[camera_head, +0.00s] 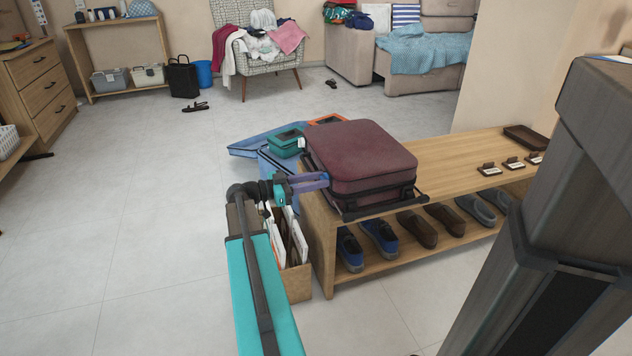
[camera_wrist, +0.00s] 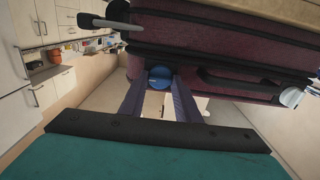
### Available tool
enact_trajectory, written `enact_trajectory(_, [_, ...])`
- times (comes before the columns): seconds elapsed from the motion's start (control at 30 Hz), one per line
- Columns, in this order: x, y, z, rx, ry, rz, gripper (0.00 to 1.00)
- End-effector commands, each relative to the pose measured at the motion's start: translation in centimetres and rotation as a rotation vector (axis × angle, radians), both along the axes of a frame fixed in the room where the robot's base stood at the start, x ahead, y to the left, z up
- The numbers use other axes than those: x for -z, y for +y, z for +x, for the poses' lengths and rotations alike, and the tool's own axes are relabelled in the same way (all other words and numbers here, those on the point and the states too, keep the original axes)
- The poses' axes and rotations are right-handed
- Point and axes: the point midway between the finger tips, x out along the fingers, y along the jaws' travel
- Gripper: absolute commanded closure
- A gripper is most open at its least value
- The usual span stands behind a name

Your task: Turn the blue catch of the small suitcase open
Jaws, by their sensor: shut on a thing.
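The small suitcase (camera_head: 358,156) is maroon with black trim and lies flat on the wooden shoe bench, at its left end. In the wrist view its side (camera_wrist: 210,45) fills the top, with a black handle (camera_wrist: 235,80). The blue catch (camera_wrist: 159,77) is a small round blue piece on that side. My gripper (camera_head: 322,181) reaches the suitcase's left front side. In the wrist view its two purple fingers (camera_wrist: 160,88) are shut on the blue catch. In the head view the catch is mostly hidden by the fingers.
The bench (camera_head: 455,168) holds several shoes (camera_head: 416,229) on its lower shelf. A box of papers (camera_head: 292,262) stands close below my gripper. Blue, green and orange cases (camera_head: 285,140) lie behind it. The floor (camera_head: 150,200) to the left is clear.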

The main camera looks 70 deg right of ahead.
Motion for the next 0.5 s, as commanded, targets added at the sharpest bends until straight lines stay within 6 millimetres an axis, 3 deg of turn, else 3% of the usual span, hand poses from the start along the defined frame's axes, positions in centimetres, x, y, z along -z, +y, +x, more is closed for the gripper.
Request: enact_trajectory(0.5, [-0.15,0.10,-0.05,0.004,0.110,0.136,0.93])
